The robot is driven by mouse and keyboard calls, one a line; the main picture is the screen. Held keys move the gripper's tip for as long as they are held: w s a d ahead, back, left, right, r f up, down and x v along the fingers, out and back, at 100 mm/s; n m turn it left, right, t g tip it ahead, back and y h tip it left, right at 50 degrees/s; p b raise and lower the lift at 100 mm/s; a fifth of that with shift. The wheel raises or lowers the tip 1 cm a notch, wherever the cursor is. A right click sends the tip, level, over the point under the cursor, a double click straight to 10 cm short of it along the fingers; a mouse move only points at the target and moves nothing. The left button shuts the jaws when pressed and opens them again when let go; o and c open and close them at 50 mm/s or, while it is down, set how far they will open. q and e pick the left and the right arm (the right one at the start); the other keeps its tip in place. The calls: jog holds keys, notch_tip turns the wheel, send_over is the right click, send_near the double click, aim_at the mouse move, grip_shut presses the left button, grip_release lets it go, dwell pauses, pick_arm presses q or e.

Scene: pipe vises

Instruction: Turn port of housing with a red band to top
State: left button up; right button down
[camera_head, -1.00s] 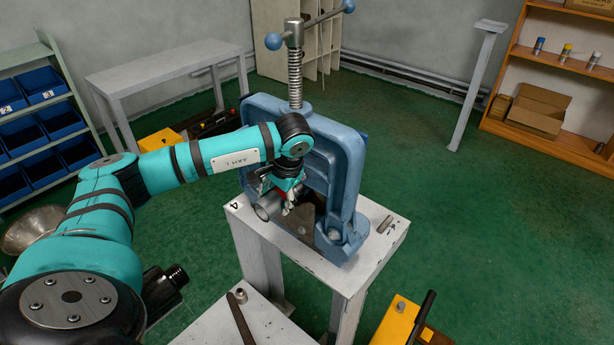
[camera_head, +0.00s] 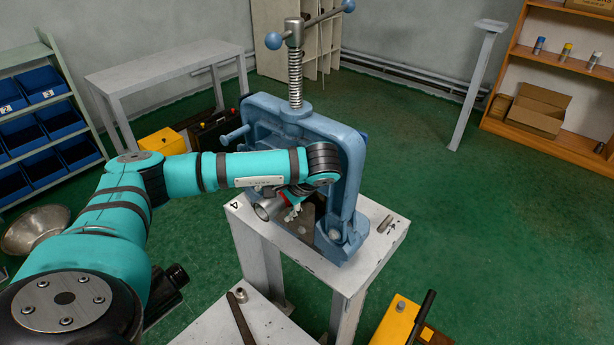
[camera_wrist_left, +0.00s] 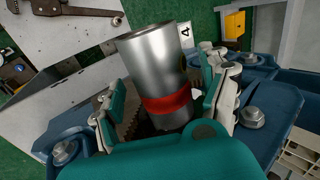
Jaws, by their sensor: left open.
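The housing is a grey metal cylinder (camera_wrist_left: 155,60) with a red band (camera_wrist_left: 168,102) around it, in the left wrist view. In the head view its grey end (camera_head: 266,210) sticks out of the blue pipe vise (camera_head: 352,180), below my left wrist. My left gripper (camera_wrist_left: 165,108) is open, with one finger on each side of the housing at the red band. I cannot tell whether the fingers touch it. A small pale piece shows beside the band at the right finger; I cannot tell whether it is the port. The housing's underside is hidden. My right gripper is not in view.
The vise stands on a white table (camera_head: 385,245) marked 4. Its frame rises close around my wrist, with the screw and handle (camera_head: 295,70) above. A lower white surface (camera_head: 225,325) with a dark bar lies in front. The green floor at right is mostly clear.

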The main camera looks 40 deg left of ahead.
pick_arm(q)
jog(key=shift+s+f, duration=0.1)
jog(key=shift+d, duration=0.1)
jog(key=v, duration=1.2)
